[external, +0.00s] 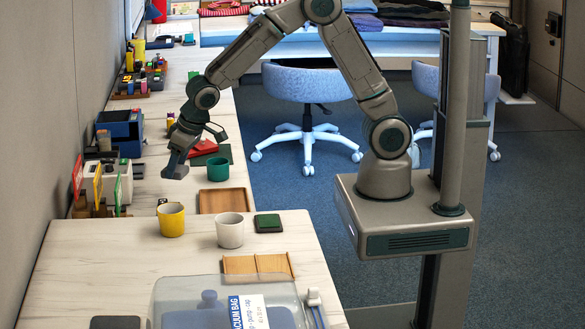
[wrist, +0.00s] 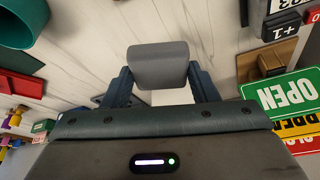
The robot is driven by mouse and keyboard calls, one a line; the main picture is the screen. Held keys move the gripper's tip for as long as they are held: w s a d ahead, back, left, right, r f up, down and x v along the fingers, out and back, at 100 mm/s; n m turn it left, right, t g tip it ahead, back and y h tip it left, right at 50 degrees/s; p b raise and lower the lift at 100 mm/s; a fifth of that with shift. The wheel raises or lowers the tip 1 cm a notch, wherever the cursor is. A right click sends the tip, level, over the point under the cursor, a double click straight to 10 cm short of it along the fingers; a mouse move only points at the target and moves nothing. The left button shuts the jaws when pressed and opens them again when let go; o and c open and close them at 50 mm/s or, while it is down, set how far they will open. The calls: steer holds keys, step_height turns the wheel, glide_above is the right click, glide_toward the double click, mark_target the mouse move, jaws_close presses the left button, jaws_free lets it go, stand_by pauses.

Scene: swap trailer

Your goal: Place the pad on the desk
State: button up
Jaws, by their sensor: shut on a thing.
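My gripper (external: 178,160) is shut on a grey pad (wrist: 158,65), a block with rounded edges held between the two fingertips in the wrist view. In the external view the grey pad (external: 174,171) hangs below the fingers, over the left part of the desk (external: 120,252). The hand partly hides it, and I cannot tell if it touches the desk top. A flat dark green pad (external: 268,223) lies on the desk, right of the white cup.
A teal cup (external: 218,168) and a red item (external: 203,147) stand right of my gripper. Yellow (external: 171,220) and white (external: 230,231) cups and a wooden tray (external: 224,200) are nearer. Bare desk shows below my gripper.

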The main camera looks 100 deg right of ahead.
steer(key=a, duration=0.1)
steer(key=w+a+f, duration=0.1)
steer(key=a+f, duration=0.1)
steer(key=shift+w, duration=0.35)
steer(key=shift+f, duration=2.05)
steer(key=shift+f, duration=0.1)
steer(key=shift+f+b, duration=0.15)
steer(key=shift+b, duration=0.2)
steer(key=o, duration=0.9)
steer(key=shift+o, duration=0.2)
